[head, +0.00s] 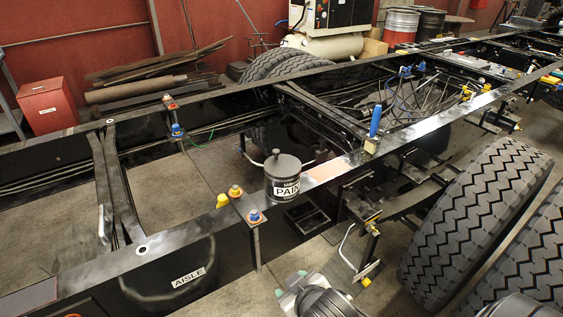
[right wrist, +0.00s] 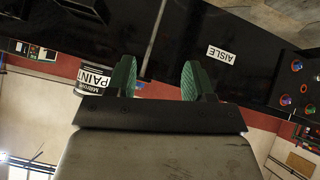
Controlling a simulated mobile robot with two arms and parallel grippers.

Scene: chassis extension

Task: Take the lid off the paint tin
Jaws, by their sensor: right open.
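The paint tin (head: 283,188) is a dark cylinder with a white label, standing on the near chassis rail in the middle of the head view. Its dark grey lid (head: 282,163) sits on top, with a small raised knob. The tin (right wrist: 93,78) also shows in the right wrist view, left of the fingers and not between them. My right gripper (right wrist: 156,64) is open and empty, its two green-padded fingers wide apart. My left gripper is not in view.
Yellow and blue bolt heads (head: 236,191) stand on the rail left of the tin. A blue-handled tool (head: 375,122) stands upright to its right. Large tyres (head: 475,215) fill the right side. An AISLE label (head: 188,277) is at lower left. The rail just right of the tin is bare.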

